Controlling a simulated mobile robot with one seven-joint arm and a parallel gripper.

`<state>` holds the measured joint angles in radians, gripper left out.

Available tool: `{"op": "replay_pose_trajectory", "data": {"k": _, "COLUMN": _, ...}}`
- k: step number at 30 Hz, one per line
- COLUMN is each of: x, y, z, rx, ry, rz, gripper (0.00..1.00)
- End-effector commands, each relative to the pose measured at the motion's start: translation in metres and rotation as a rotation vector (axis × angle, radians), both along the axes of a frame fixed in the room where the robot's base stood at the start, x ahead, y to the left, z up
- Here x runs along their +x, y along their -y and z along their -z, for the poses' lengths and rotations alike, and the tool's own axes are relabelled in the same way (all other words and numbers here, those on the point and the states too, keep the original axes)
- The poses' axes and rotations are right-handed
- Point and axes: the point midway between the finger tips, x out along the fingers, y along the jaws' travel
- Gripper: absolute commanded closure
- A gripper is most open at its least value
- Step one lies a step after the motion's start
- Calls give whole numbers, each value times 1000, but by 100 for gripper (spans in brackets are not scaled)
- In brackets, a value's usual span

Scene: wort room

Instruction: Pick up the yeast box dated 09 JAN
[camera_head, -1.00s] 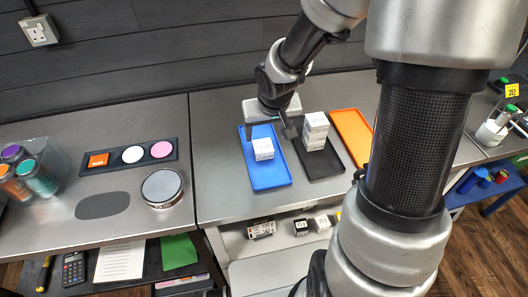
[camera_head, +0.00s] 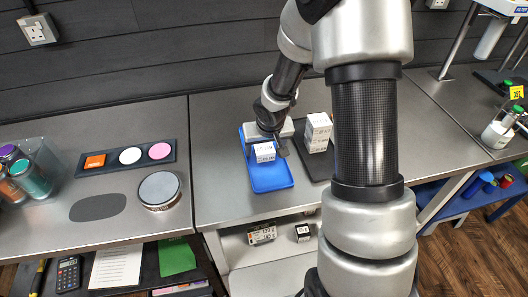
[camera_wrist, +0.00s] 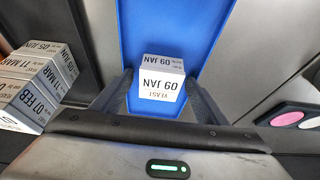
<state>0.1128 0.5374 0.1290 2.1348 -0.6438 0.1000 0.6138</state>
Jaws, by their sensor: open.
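The white yeast box (camera_head: 264,152) sits on the blue tray (camera_head: 270,183). In the wrist view its label on the box (camera_wrist: 161,88) reads YEAST and 09 JAN, upside down. My gripper (camera_head: 266,147) is open, with one finger on each side of the box. In the wrist view the fingers of my gripper (camera_wrist: 159,82) stand left and right of the box, with blue tray visible around it. I cannot tell whether either finger touches it.
A stack of white boxes (camera_head: 318,131) stands close by on a black tray (camera_head: 315,166); in the wrist view the stacked boxes (camera_wrist: 38,83) show 05 JUN, 11 MAR and 07 FEB. More boxes (camera_head: 262,233) lie on the shelf below. Coloured discs in a dark holder (camera_head: 126,157) are to the left.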

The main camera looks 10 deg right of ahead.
Motion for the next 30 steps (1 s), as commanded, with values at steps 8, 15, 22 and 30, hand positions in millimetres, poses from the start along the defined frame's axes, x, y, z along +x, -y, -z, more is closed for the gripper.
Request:
{"op": "replay_pose_trajectory", "data": {"k": 8, "x": 0, "y": 0, "z": -1, "rx": 0, "ry": 1, "rz": 0, "gripper": 55}}
{"op": "replay_pose_trajectory", "data": {"k": 15, "x": 0, "y": 0, "z": -1, "rx": 0, "ry": 1, "rz": 0, "gripper": 79}}
{"op": "replay_pose_trajectory", "data": {"k": 22, "x": 1, "y": 1, "z": -12, "rx": 1, "ry": 4, "rz": 3, "gripper": 79}}
{"op": "replay_pose_trajectory", "data": {"k": 30, "x": 1, "y": 2, "z": -66, "rx": 1, "ry": 6, "rz": 5, "gripper": 79}}
